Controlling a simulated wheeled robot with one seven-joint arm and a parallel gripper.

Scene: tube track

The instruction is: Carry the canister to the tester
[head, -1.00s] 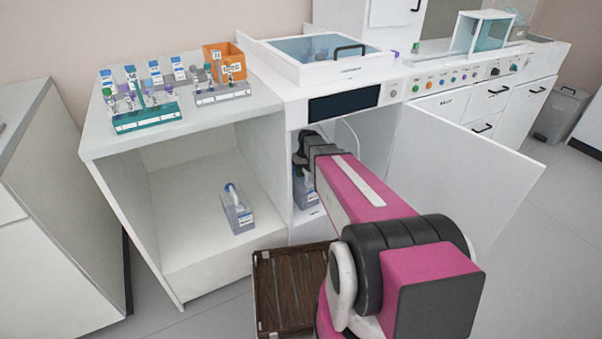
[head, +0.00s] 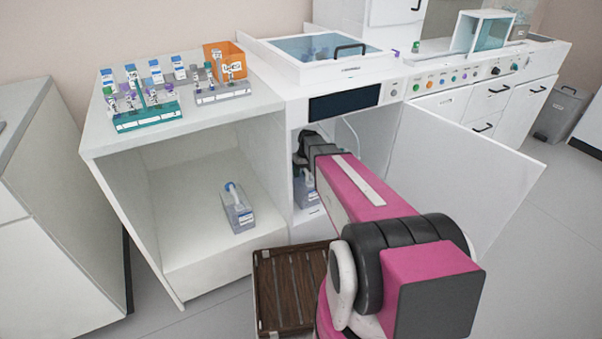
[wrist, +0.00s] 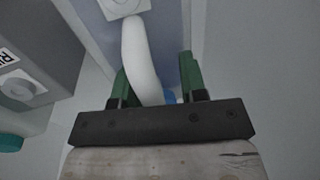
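One canister (head: 238,212), a grey-blue box with a pale curved tube on top, stands on the floor of the open white cabinet bay at left. A second, similar canister (head: 307,192) stands inside the open-door compartment below the dark display, partly hidden by my arm. In the wrist view its body (wrist: 103,45) and white curved tube (wrist: 138,55) show close up. My gripper (wrist: 156,78) reaches into this compartment. Its green fingers are apart, on either side of the white tube, with a visible gap at the right finger. In the head view the fingers are hidden.
The compartment's white door (head: 470,180) stands open to the right of my arm. A brown slatted crate (head: 290,288) is on the floor below. Tube racks (head: 147,117) and an orange box (head: 226,62) stand on the left counter.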

